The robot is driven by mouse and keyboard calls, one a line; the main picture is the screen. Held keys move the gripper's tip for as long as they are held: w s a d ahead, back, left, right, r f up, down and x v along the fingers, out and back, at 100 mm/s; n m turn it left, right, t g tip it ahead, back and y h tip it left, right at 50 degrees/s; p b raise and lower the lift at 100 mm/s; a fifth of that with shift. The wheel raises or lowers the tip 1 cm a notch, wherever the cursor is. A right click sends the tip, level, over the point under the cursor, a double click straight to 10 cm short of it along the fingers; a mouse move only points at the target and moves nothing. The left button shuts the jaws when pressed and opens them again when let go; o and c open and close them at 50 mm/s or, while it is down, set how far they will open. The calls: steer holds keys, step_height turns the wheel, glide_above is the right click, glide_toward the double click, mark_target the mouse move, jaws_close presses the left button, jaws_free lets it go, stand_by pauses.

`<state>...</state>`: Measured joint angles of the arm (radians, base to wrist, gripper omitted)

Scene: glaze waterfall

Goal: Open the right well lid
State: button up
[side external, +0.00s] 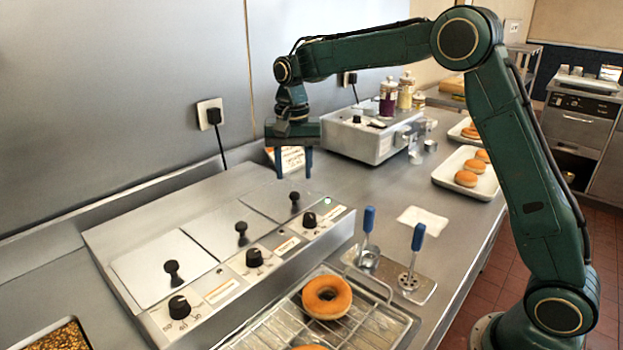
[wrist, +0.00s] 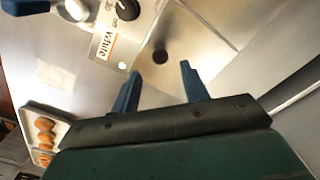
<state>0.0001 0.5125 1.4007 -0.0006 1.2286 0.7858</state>
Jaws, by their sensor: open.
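The right well lid (side external: 265,203) is a flat metal plate, lying closed on the warmer at its right end. Its black knob (side external: 294,199) stands upright. In the wrist view, the lid (wrist: 190,22) and its dark round knob (wrist: 160,56) lie just beyond my fingertips. My gripper (side external: 293,172) is open and empty, with its blue fingers pointing down above the knob. In the wrist view, the gripper (wrist: 160,72) has the knob lined up between its fingers. The gap below the fingertips looks small, and no contact shows.
The middle lid (side external: 215,232) and left lid (side external: 150,272) also lie closed. Control dials and labels line the warmer's front. A wire rack (side external: 350,330) with donuts and blue-handled tools (side external: 416,240) stand in front. A metal box appliance (side external: 370,140) stands behind to the right.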

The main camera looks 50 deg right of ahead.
mark_target(294, 194)
steer(key=shift+f, duration=2.65)
jaws_close()
